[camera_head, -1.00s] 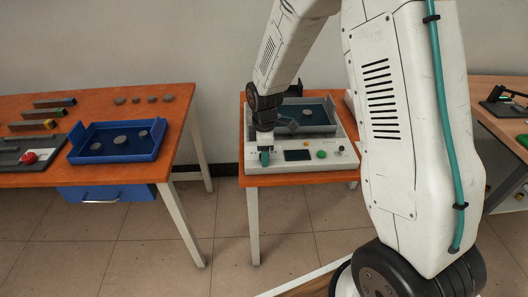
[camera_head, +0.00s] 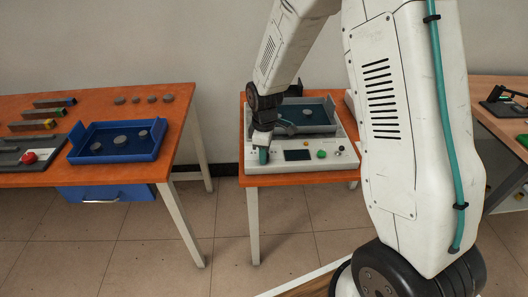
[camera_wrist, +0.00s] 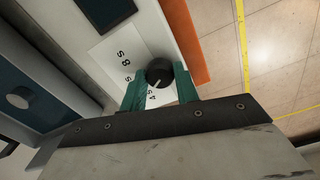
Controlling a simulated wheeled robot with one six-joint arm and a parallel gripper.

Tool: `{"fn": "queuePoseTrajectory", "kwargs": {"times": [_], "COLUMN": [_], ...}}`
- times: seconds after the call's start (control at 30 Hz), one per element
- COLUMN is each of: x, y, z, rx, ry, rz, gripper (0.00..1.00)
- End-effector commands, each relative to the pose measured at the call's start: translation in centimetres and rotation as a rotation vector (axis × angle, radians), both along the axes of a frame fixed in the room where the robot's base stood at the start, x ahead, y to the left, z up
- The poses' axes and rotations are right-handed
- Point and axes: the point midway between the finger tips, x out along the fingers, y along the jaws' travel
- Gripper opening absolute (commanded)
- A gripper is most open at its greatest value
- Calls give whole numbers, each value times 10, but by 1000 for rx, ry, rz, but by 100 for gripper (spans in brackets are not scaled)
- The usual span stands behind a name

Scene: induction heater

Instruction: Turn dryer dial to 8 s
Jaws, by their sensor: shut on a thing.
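The dryer (camera_head: 345,158) stands on the small orange table, with a dark screen and buttons on its front panel. Its dial (camera_wrist: 160,73) is a round black knob with a white pointer line, seen in the wrist view. The pointer faces the lower left, toward the "4 s" mark (camera_wrist: 152,97). The "8 s" mark (camera_wrist: 124,59) is further up and left of the dial. My gripper (camera_wrist: 162,79) is shut on the dial, one teal finger on each side. In the head view my gripper (camera_head: 264,155) is at the panel's left end and hides the dial.
A blue tray (camera_head: 75,155) with several grey discs stands on the left orange table. Several more discs and coloured-end bars lie behind it. A green button (camera_head: 321,154) is on the dryer panel right of the screen. Open floor separates the tables.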

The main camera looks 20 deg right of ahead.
Motion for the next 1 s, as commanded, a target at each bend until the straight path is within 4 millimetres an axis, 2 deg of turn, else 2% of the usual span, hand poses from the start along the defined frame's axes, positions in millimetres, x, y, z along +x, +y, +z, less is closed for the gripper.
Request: {"fn": "queuePoseTrajectory", "kwargs": {"times": [1.0], "x": [1], "y": [0], "z": [1], "rx": [1], "ry": [-2], "rz": [-958], "gripper": [8]}}
